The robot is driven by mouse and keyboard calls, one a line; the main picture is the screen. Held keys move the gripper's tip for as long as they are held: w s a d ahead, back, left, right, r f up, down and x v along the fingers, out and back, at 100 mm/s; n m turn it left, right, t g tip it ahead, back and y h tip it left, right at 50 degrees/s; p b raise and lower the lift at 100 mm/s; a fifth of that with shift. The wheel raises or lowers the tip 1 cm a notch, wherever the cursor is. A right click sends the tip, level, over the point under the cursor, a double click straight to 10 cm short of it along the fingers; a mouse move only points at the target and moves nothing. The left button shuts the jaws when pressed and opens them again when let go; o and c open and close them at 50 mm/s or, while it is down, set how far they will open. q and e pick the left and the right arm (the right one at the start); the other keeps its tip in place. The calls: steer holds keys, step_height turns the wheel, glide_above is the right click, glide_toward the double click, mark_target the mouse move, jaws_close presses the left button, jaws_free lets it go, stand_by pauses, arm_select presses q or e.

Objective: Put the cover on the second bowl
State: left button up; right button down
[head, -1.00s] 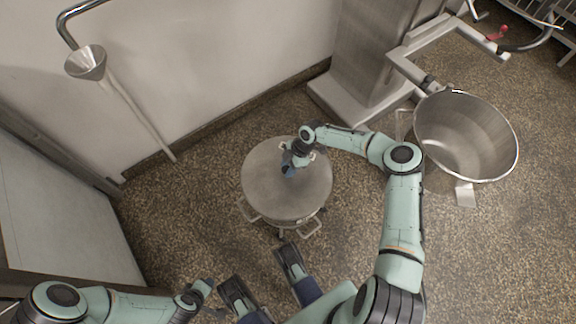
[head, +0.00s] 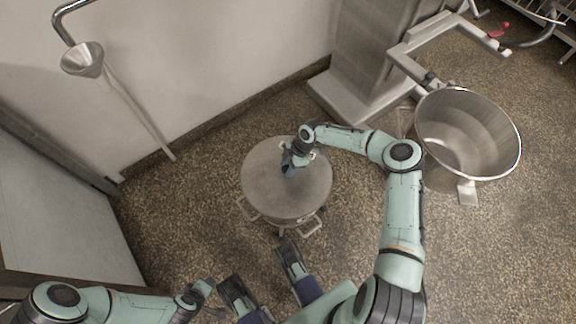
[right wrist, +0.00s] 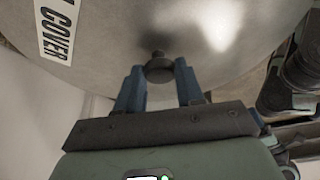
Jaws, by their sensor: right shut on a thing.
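A round grey metal cover (head: 268,188) lies over a pot-like bowl with side handles (head: 311,226) in the middle of the head view. My right gripper (head: 289,169) reaches down onto the top of the cover. In the right wrist view its two blue fingers (right wrist: 160,88) are shut on the small dark knob (right wrist: 159,68) of the cover, whose label reads "COVER" (right wrist: 57,32). I cannot tell whether the cover rests on the rim or is slightly raised. Another steel bowl (head: 468,135), open and empty, stands at the right. My left gripper (head: 207,287) is low at the left, its jaws unclear.
A mixer column with its base (head: 350,112) stands behind, and its arm (head: 415,70) reaches toward the open bowl. A funnel (head: 82,59) hangs by the wall at the left. Speckled floor (head: 365,235) lies free between the two bowls.

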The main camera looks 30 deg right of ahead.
arm_select(q)
steer(key=shift+f+b, duration=0.75)
arm_select(e)
steer(key=shift+f, duration=0.9)
steer(key=c, duration=0.6)
jaws_free()
steer(key=shift+f, duration=0.1)
arm_select(q)
steer(key=s+f+g, duration=0.1)
steer(key=s+g, duration=0.1)
steer(key=s, duration=0.2)
arm_select(e)
steer(key=shift+d+r, duration=0.2)
steer(key=shift+r, duration=0.3)
arm_select(q)
steer(key=w+r+t+p, duration=0.2)
steer(key=w+r+p, duration=0.1)
steer(key=w+r, duration=0.1)
steer(key=shift+w+d+r, duration=0.25)
steer(key=shift+d+r, duration=0.05)
steer(key=shift+r, duration=0.3)
arm_select(e)
steer(key=shift+v, duration=6.2)
steer(key=shift+s, duration=0.1)
